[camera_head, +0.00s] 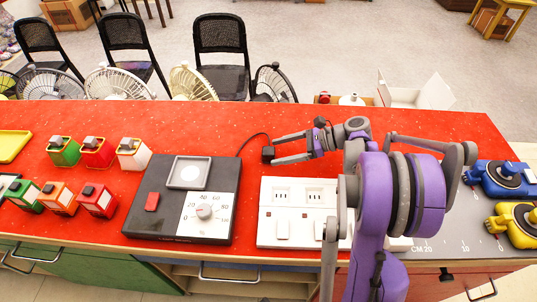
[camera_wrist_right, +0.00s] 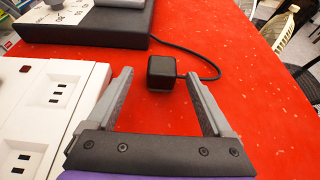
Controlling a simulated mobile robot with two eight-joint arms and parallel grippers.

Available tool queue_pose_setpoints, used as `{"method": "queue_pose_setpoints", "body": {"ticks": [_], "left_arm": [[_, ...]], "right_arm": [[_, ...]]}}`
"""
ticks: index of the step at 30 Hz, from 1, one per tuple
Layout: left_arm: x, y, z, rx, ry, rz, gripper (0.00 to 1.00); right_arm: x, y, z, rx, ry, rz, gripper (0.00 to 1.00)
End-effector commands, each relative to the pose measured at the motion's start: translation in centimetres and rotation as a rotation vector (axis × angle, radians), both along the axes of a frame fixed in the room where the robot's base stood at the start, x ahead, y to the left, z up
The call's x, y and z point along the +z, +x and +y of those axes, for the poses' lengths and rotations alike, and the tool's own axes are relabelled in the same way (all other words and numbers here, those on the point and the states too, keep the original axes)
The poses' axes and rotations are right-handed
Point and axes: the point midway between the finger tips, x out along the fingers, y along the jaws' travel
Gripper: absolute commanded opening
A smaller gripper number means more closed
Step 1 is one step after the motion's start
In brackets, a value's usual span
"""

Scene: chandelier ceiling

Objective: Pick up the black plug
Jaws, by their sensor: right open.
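The black plug (camera_head: 268,153) lies on the red tabletop, at the end of a black cord from the black scale-like device (camera_head: 167,213). In the right wrist view the plug (camera_wrist_right: 161,72) sits just beyond and between the fingertips. My right gripper (camera_head: 275,149) is open, with its two fingers pointing left at the plug; it also shows in the right wrist view (camera_wrist_right: 160,75). Nothing is held between the fingers. Whether a fingertip touches the plug I cannot tell. My left gripper is not in view.
A white socket panel (camera_head: 297,229) stands close in front of the right gripper; it also shows in the right wrist view (camera_wrist_right: 50,95). Several coloured blocks (camera_head: 97,152) stand at the left. Yellow and blue devices (camera_head: 497,178) are at the right. Red tabletop behind the plug is clear.

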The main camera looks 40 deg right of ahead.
Motion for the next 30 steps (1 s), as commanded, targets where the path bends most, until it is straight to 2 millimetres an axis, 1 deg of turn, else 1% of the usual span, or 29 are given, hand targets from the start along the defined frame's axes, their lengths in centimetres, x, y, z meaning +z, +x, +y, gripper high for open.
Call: {"method": "queue_pose_setpoints", "body": {"ticks": [3,7,10,16,17,18,29,30], "left_arm": [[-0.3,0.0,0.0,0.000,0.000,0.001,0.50],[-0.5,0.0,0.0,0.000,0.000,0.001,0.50],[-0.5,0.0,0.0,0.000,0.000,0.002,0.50],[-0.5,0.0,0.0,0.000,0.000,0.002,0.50],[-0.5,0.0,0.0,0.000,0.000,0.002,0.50],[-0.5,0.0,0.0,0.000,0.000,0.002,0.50],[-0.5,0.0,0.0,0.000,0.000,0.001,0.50],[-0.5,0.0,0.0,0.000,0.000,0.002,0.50]], "right_arm": [[-1.0,1.3,1.3,0.005,0.001,-0.001,0.85],[-1.6,2.2,2.4,0.004,0.000,0.000,0.85],[-1.7,2.5,2.7,0.002,0.000,0.000,0.85],[-1.7,2.6,2.7,0.001,0.000,0.000,0.85],[-1.7,2.6,2.7,0.001,0.000,0.000,0.81],[-1.7,2.6,2.7,0.001,0.000,0.000,0.74],[-1.7,2.5,2.7,0.001,0.000,0.000,0.09],[-1.7,2.5,2.7,0.001,0.000,0.000,0.02]]}}
